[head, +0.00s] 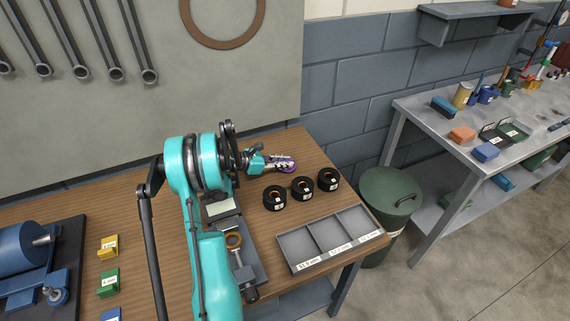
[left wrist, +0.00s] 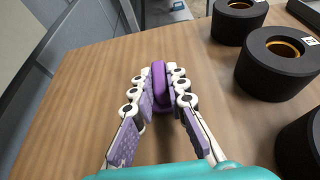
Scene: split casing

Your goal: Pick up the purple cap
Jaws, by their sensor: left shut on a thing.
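The purple cap (left wrist: 159,84) is between the fingertips of my left gripper (left wrist: 161,92) in the left wrist view, and the fingers touch it on both sides. In the head view the left gripper (head: 282,163) reaches out over the far right part of the wooden table, with a bit of the purple cap (head: 290,164) showing at its fingers. The fingers hide part of the cap. I cannot tell whether the cap touches the table. My right gripper is in neither view.
Several black rings, one of them nearest the gripper (head: 274,197), stand close by. A grey divided tray (head: 297,262) lies at the table's front right. A grey fixture (head: 246,262) is beside my arm. A green bin (head: 389,199) stands beyond the table edge.

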